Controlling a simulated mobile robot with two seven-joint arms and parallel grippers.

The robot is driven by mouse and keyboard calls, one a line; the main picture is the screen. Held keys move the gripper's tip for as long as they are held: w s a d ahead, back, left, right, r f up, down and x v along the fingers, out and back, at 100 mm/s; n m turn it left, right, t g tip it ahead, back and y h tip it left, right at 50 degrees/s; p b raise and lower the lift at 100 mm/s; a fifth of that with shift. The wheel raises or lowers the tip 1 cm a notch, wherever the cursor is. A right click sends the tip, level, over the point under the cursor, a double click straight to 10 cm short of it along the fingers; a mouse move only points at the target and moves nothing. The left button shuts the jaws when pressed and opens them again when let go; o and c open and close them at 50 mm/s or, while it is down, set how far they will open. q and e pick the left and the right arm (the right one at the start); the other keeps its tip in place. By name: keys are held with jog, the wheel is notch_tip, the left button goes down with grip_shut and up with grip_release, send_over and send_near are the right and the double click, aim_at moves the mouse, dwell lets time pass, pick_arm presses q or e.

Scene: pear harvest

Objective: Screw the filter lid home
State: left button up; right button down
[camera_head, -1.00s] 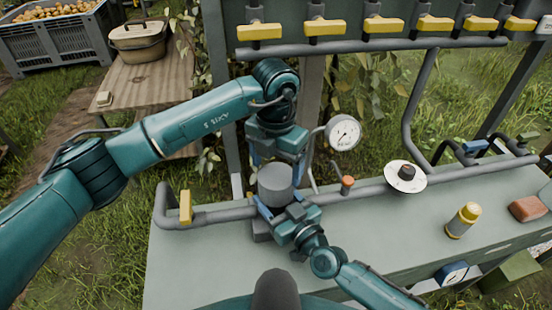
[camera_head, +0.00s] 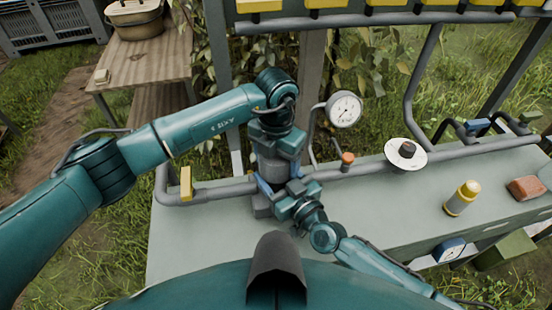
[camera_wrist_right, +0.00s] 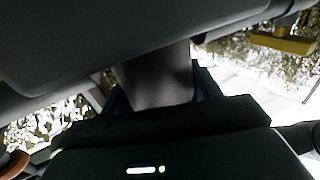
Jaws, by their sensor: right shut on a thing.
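The grey filter (camera_head: 272,170) stands upright on the bench pipe. I cannot make out where its lid meets its body. My left gripper (camera_head: 275,152) points down right over the filter's top and hides it; its fingertips are hidden too. My right gripper (camera_head: 276,186) reaches in from the front, low on the filter, and is shut on its body. In the right wrist view, the dark filter body (camera_wrist_right: 158,82) stands between the right fingers, under a wide dark shape.
A pressure gauge (camera_head: 344,109) and an orange-capped fitting (camera_head: 347,158) stand close right of the filter. A yellow valve handle (camera_head: 186,183) is on the left.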

pick_arm(q)
jog(key=c, duration=0.5)
pick_arm(e)
jog(key=shift+w+d, duration=0.15)
jog(key=shift+d, duration=0.05)
pick_arm(q)
jog(key=o, duration=1.2)
jog(key=r, duration=1.2)
jog(key=shift+a+r, duration=0.1)
jog(key=shift+a, duration=0.1)
pick_arm(e)
jog(key=c, duration=0.7)
grip_release()
jog(key=shift+c, duration=0.2)
pick_arm(q)
jog(key=shift+w, duration=0.1)
pick_arm(e)
jog(key=o, duration=0.5)
jog(key=shift+a, duration=0.15)
